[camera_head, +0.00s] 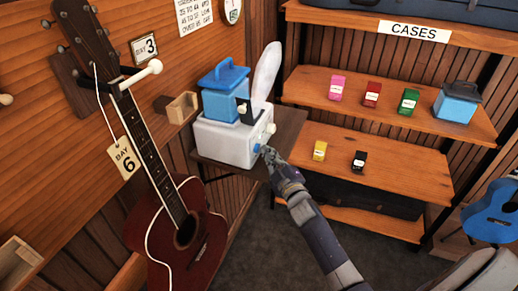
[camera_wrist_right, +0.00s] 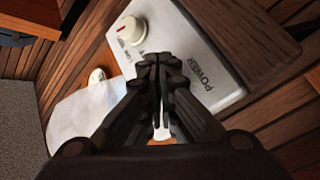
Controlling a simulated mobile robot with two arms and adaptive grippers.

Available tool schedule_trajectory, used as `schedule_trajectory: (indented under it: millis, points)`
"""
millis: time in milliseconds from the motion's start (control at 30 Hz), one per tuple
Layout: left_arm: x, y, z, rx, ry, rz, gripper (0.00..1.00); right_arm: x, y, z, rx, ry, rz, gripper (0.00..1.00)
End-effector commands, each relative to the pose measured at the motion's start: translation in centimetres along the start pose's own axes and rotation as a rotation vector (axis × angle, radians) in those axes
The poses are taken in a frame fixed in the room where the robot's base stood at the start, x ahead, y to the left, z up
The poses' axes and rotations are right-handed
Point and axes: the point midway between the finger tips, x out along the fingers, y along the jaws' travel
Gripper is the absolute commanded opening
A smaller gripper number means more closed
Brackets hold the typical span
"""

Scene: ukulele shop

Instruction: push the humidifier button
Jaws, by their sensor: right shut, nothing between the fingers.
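The humidifier (camera_head: 222,143) is a white box with a blue tank (camera_head: 226,95) and a pale plume, on a small dark wooden shelf. A small blue button (camera_head: 257,148) shows on its front face. My right gripper (camera_head: 266,152) is shut and empty, its tips right at the button; I cannot tell if they touch. In the right wrist view the shut fingers (camera_wrist_right: 158,62) point at the white front panel (camera_wrist_right: 185,40), beside the word POWER. A white knob with a red mark (camera_wrist_right: 130,31) is nearby. The fingers hide the button there. My left gripper is not in view.
A dark red ukulele (camera_head: 190,240) with a BAY 6 tag hangs at the left. Wooden shelves (camera_head: 385,165) at the right hold several small coloured boxes and a blue container (camera_head: 456,103). A blue ukulele (camera_head: 490,213) is at far right. Grey floor lies open below.

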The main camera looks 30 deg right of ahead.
Motion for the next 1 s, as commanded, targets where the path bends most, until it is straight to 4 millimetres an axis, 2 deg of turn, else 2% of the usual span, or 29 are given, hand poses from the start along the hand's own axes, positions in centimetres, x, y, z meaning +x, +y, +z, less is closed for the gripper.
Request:
schedule_trajectory:
  millis: [667, 1000]
  points:
    - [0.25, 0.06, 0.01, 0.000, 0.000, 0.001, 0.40, 0.62, -0.41, -0.47, 0.001, 0.001, 0.001, 0.00]
    - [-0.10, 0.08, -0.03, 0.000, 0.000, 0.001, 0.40, 0.03, -0.03, -0.08, 0.000, -0.001, -0.001, 0.00]
